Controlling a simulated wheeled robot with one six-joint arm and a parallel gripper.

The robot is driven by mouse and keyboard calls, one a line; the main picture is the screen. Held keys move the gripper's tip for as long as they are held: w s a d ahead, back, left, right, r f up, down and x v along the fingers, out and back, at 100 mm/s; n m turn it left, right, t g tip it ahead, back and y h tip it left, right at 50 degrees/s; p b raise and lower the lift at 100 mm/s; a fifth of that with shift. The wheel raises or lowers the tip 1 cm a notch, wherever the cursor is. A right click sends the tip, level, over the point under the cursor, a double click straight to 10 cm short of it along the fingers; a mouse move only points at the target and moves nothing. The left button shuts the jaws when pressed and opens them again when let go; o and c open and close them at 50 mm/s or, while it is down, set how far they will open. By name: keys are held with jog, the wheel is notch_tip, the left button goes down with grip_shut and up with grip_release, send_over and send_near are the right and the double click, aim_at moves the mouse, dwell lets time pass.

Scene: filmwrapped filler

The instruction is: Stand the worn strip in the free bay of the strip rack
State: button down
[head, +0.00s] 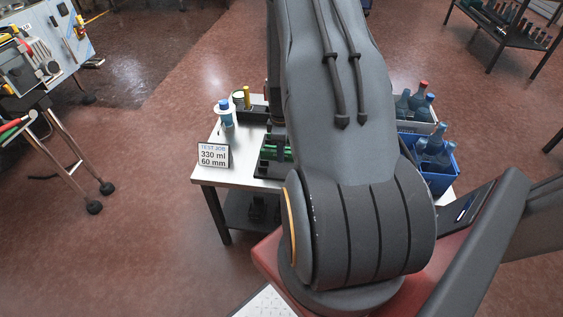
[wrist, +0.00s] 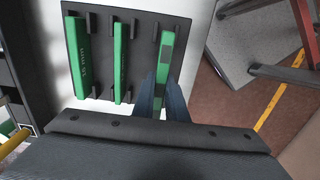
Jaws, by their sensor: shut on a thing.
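The strip rack shows in the wrist view as a dark plate (wrist: 101,22) with black upright holders. A wide green strip (wrist: 82,60) with white lettering stands in its left bay and a thinner green strip (wrist: 119,62) in its middle bay. My gripper (wrist: 164,94) is shut on a third green strip (wrist: 165,52), at the rightmost bay between its holders. I cannot tell whether this strip touches the rack's base or which marks of wear it has. In the head view the rack (head: 265,168) is partly hidden behind my arm, and my gripper is hidden.
A blue crate (head: 440,183) and a grey crate (head: 418,127) of bottles stand at the right. A tripod stand (head: 68,150) is at left.

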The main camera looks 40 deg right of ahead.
jog(key=shift+f+p, duration=0.5)
jog(key=shift+f, duration=1.95)
jog(key=shift+f, duration=0.2)
jog(key=c, duration=1.8)
grip_release()
jog(key=shift+o, duration=0.2)
jog(key=shift+r, duration=0.1)
